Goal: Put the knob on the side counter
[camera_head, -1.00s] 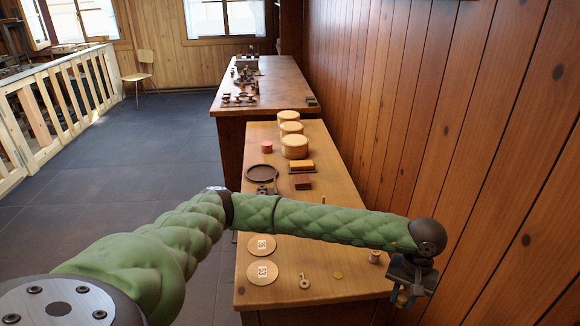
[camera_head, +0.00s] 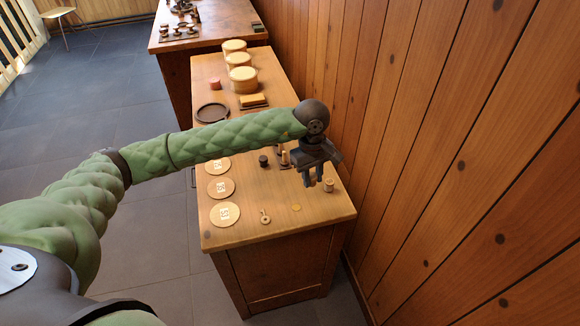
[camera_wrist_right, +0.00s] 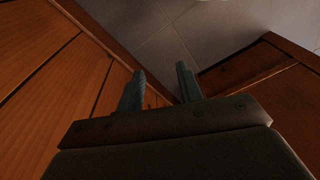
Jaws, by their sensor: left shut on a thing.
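My left gripper (camera_head: 312,178) hangs pointing down over the right side of the near wooden counter (camera_head: 275,228), close to the panelled wall. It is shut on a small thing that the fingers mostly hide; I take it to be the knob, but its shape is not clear. A small pale wooden spool (camera_head: 328,185) stands on the counter just right of the fingers. My right gripper (camera_wrist_right: 160,88) shows in the right wrist view with its fingers apart and nothing between them. I cannot tell which counter is the side counter.
Several pale discs (camera_head: 224,214), a ring-ended piece (camera_head: 265,217), a yellow disc (camera_head: 296,208) and a dark small piece (camera_head: 263,161) lie on the near counter. Round boxes (camera_head: 243,80) and a dark tray (camera_head: 212,112) are farther back. A second counter (camera_head: 205,40) stands beyond.

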